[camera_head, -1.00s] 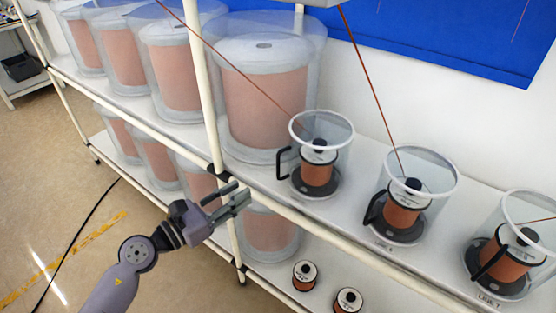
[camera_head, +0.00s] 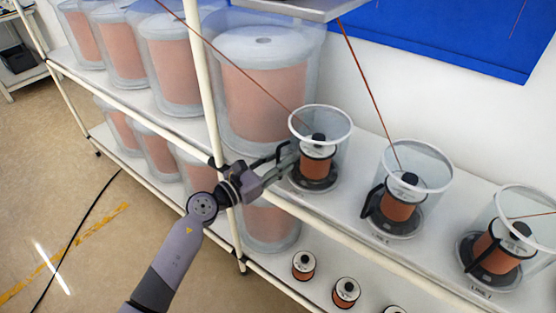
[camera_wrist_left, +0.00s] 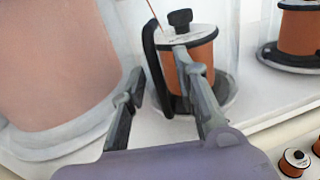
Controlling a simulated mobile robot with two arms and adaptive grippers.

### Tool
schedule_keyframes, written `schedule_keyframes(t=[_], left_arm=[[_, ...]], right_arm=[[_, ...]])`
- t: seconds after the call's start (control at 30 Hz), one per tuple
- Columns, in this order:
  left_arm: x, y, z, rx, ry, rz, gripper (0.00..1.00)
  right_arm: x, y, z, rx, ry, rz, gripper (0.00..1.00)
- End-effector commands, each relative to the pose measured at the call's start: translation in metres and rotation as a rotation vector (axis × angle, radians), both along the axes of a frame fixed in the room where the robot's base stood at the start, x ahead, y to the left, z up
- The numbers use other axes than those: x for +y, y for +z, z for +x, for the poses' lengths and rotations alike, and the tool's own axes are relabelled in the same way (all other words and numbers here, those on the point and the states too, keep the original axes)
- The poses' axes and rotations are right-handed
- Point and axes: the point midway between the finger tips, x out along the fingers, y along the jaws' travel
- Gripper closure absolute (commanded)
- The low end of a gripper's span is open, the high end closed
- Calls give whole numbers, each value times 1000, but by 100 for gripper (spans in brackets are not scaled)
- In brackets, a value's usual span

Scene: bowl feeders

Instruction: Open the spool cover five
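The leftmost clear spool cover (camera_head: 338,140) stands on the upper shelf, with a white rim and a black handle on its left side. It encloses a copper spool (camera_head: 316,166) with a black knob, on a dark base. Its own number label is not readable; the cover at far right carries a "LINE 7" label. My left gripper (camera_head: 285,159) is at the handle side of the leftmost cover. In the left wrist view the gripper (camera_wrist_left: 158,72) is open, with the black handle (camera_wrist_left: 152,60) between its fingers. A gap shows between the left finger and the handle. My right gripper is not in view.
Two similar covers, a middle one (camera_head: 425,165) and a right one (camera_head: 522,222), stand further right. Large clear drums (camera_head: 265,75) line the shelf to the left. A white post (camera_head: 205,90) rises close by my left wrist. Small spools (camera_head: 303,265) sit on the lower shelf.

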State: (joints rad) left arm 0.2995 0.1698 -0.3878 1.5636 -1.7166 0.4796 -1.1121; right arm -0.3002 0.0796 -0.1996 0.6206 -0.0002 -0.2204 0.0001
Motion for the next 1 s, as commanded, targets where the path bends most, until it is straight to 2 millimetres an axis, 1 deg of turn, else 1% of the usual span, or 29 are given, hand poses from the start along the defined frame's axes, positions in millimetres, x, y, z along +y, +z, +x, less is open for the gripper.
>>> schedule_keyframes(t=[0.07, 0.5, 1.0], left_arm=[[0, 0, 0, 0, 0, 0, 72], [1, 0, 0, 1, 1, -1, 100], [1, 0, 0, 1, 1, -1, 100]], right_arm=[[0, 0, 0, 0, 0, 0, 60], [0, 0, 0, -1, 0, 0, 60], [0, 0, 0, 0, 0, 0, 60]])
